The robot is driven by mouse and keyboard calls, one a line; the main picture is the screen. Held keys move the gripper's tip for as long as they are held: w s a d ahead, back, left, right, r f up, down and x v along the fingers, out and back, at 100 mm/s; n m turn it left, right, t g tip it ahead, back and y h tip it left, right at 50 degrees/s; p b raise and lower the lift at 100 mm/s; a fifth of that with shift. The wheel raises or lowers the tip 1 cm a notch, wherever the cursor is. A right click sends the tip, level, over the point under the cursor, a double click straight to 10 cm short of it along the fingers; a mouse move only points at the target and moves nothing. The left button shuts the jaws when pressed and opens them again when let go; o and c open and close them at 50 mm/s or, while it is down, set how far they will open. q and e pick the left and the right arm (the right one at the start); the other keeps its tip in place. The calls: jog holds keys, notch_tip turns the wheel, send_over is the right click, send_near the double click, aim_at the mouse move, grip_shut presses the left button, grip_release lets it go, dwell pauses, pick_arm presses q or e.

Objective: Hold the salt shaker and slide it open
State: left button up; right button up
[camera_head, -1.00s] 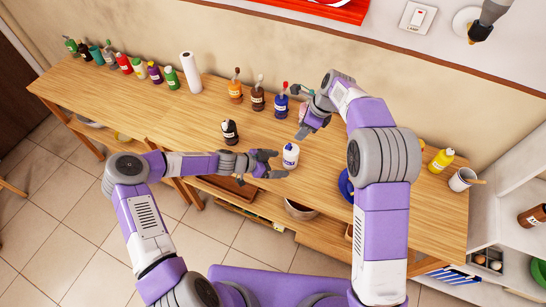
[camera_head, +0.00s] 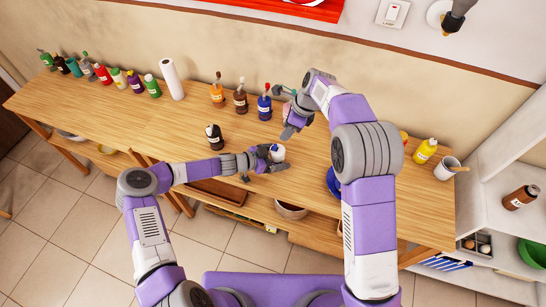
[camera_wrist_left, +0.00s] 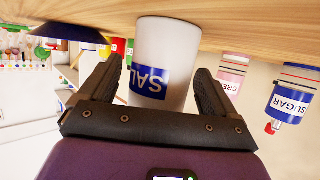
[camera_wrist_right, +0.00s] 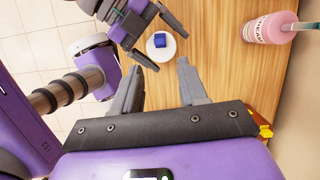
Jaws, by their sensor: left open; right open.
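The salt shaker (camera_head: 278,153) is a white container with a blue label and a small blue piece on top, upright on the wooden table. In the left wrist view the salt shaker (camera_wrist_left: 184,45) stands between the jaws of my left gripper (camera_wrist_left: 158,70), which is open around it. My left gripper (camera_head: 274,161) comes in from the left in the head view and partly covers it. My right gripper (camera_wrist_right: 160,66) is open and empty, with the shaker's top (camera_wrist_right: 160,42) just beyond its fingertips. In the head view my right gripper (camera_head: 289,131) is behind the shaker.
A black bottle (camera_head: 214,136) stands to the left. Orange, brown and blue pump bottles (camera_head: 264,103) stand behind, with a pink bottle (camera_wrist_right: 270,28) near my right gripper. The table's left stretch is mostly clear.

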pick_arm(q)
jog(key=c, duration=1)
jog(key=shift+c, duration=0.7)
pick_arm(e)
jog(key=shift+c, duration=0.4)
jog(key=shift+a, duration=0.1)
jog(key=shift+c, duration=1.2)
jog(key=shift+a+f+n, duration=0.2)
jog(key=shift+a+n, duration=0.15)
jog(key=shift+n, duration=0.15)
jog(key=shift+c, duration=1.3)
jog(key=a+n+h, duration=0.1)
jog(key=a+n, duration=0.1)
jog(key=a+f+n+h, duration=0.1)
jog(key=a+n+h, duration=0.1)
jog(key=n, duration=0.1)
jog(key=a+n+h, duration=0.2)
jog(key=n, duration=0.1)
jog(key=shift+f+g, duration=0.3)
jog(key=shift+f, duration=0.05)
grip_shut()
jog(key=s+a+r+n+t+h, duration=0.1)
jog(key=a+n+t+h, duration=0.1)
jog(key=a+n+h, duration=0.4)
jog(key=shift+s+r+n+t, duration=0.2)
jog(key=shift+r+n+t, duration=0.1)
jog(key=shift+r+n, duration=0.1)
